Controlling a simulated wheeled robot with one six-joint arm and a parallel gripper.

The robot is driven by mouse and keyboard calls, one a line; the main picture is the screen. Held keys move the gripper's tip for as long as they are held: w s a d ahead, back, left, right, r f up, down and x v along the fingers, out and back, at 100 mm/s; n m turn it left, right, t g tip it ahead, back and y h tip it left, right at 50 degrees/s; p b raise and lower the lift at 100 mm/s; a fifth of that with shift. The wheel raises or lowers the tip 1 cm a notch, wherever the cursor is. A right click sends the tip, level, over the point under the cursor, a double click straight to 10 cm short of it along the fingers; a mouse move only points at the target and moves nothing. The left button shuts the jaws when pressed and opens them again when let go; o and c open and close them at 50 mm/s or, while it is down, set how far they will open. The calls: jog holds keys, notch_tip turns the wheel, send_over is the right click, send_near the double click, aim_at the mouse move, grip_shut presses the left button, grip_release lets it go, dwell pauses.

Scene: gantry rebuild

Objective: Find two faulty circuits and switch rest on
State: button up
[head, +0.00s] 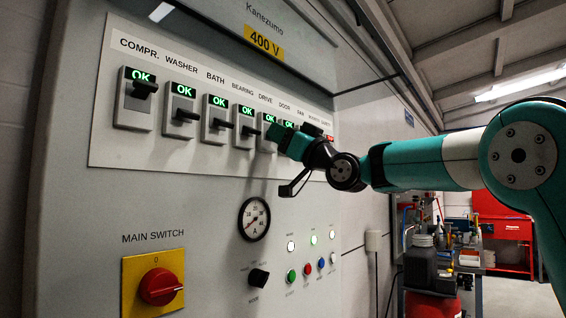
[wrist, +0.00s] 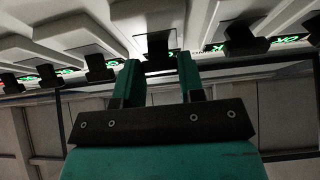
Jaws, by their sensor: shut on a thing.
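A row of breaker switches on the cabinet panel (head: 210,158) carries labels from COMPR. on the left. Green OK displays show over the COMPR. (head: 140,76), WASHER (head: 183,90), BATH, BEARING, DRIVE (head: 269,118) and DOOR switches. The COMPR. lever (head: 146,87) sits higher in its housing than the WASHER lever (head: 187,115). A red display (head: 329,138) shows at the far right end. My gripper (head: 273,133) is shut on a black lever, apparently the DRIVE lever, which it hides in the head view. The wrist view shows this lever (wrist: 158,45) between the fingers.
Neighbouring levers (wrist: 240,40) (wrist: 100,68) stand close on both sides of my gripper. Below are a gauge (head: 254,219), a black selector knob (head: 258,278), small lamps and buttons, and a red main switch (head: 159,287). A cluttered workshop area lies at the right.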

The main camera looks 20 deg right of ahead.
jog(key=t+y+b, duration=0.1)
jog(key=b, duration=0.2)
jog(key=f+t+y+b, duration=0.1)
jog(key=b, duration=0.2)
jog(key=shift+w+a+f+t, duration=0.15)
jog(key=shift+w+f+t, duration=0.1)
jog(key=shift+t, duration=0.15)
jog(key=o, duration=0.9)
jog(key=shift+r, duration=0.1)
jog(key=shift+o, duration=0.2)
jog(key=shift+s, duration=0.1)
jog(key=b+v, duration=1)
jog(key=v, duration=0.7)
jog(key=shift+f, duration=0.25)
